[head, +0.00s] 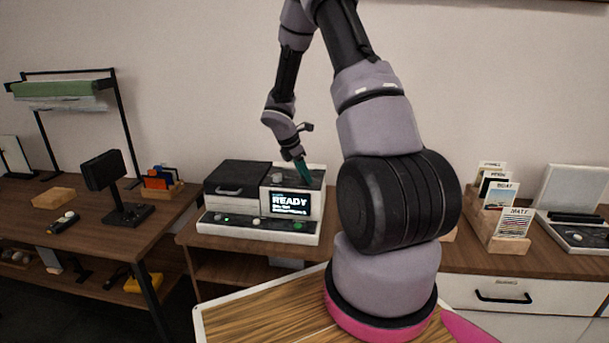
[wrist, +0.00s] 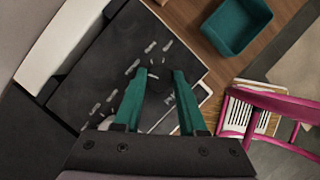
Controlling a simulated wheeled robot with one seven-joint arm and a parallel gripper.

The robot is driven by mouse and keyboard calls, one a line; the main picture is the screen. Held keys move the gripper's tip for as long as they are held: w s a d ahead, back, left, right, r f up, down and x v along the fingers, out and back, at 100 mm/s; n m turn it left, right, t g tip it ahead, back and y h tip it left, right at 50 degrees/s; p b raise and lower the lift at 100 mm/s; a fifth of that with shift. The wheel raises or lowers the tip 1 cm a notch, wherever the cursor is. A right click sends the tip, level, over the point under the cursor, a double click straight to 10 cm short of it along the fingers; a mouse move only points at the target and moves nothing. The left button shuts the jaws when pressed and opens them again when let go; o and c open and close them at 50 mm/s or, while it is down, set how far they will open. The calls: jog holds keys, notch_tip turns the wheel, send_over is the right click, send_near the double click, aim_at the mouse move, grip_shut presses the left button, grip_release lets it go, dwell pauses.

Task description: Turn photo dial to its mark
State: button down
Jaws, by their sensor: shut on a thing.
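The machine (head: 262,228) stands on the wooden counter, with a dark top, a lit screen reading READY and a row of buttons along its front. My gripper (head: 302,170) reaches down onto the right part of its top. In the wrist view, my gripper's two teal fingers (wrist: 160,76) are closed around a dark round dial (wrist: 158,83), the photo dial, on the black panel (wrist: 95,68). Pale ticks and grey labels surround the dial. The fingers and shadow hide much of it, so I cannot tell where its pointer or mark stands.
A teal bin (wrist: 237,24) shows beside the machine in the wrist view. A card rack (head: 497,222) and a white device (head: 573,210) stand to the right. A side table at left holds a black display (head: 105,170) and a holder of coloured cards (head: 161,182).

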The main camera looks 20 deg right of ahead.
jog(key=m+g, duration=0.1)
jog(key=m, duration=0.3)
jog(key=shift+w+m+g, duration=0.15)
jog(key=shift+m+g, duration=0.15)
jog(key=shift+g, duration=0.1)
jog(key=m+g+y, duration=0.1)
jog(key=m, duration=0.2)
jog(key=shift+w+m, duration=0.1)
jog(key=shift+m, duration=0.2)
jog(key=m+g+y, duration=0.1)
jog(key=m, duration=0.3)
jog(key=shift+d, duration=0.2)
jog(key=shift+w+m+g+y, duration=0.1)
jog(key=shift+m+g+y, duration=0.25)
jog(key=shift+m, duration=0.7)
jog(key=shift+m+g+y, duration=0.15)
jog(key=shift+m+y, duration=0.3)
jog(key=shift+m, duration=0.6)
jog(key=shift+c, duration=2.4)
grip_release()
